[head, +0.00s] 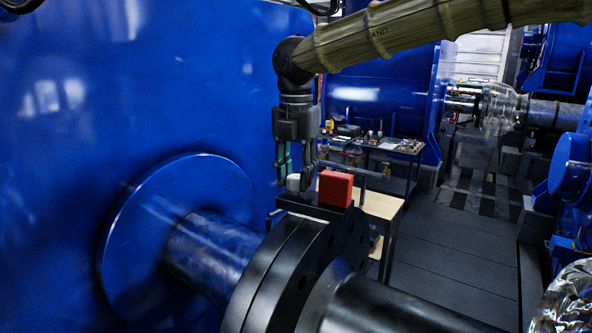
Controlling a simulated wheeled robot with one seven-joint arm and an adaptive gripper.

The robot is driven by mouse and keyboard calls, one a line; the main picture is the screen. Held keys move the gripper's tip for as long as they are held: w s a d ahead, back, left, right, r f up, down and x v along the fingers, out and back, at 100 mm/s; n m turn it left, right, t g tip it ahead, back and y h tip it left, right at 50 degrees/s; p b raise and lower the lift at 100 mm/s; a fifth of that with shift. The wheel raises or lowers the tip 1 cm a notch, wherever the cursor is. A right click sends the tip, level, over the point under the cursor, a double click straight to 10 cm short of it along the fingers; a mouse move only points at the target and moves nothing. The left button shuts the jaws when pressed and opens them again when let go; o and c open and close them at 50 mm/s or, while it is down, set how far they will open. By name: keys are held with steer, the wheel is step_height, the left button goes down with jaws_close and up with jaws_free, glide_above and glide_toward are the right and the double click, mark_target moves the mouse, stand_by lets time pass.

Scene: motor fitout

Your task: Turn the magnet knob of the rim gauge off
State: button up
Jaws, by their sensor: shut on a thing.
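A red block (335,188) stands on top of the black coupling flange (290,262); it looks like the magnet base of the rim gauge. A small pale piece (293,183), which looks like the magnet knob, shows just left of the block. My gripper (296,179) points down from above, its fingers around the pale piece and shut on it. The fingertips are close to the flange top. The knob's marking and turn angle are too small to read, and a dial is not clearly visible.
A big blue housing (150,90) rises close on the left. A shaft (212,250) runs from it into the flange. Behind are a wooden-topped bench (380,205) and a dark table (400,147) with small items. The grey floor (455,245) on the right is clear.

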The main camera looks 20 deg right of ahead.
mark_target(298, 176)
steer(key=n+p, duration=0.5)
steer(key=shift+r, duration=0.3)
steer(key=n+p, duration=0.3)
steer(key=shift+f, duration=0.1)
steer(key=shift+f+n+p, duration=0.15)
steer(key=shift+n+p, duration=0.25)
steer(key=o, duration=1)
steer(key=shift+o, duration=0.2)
step_height(298, 176, up, 12)
steer(key=shift+d, duration=0.2)
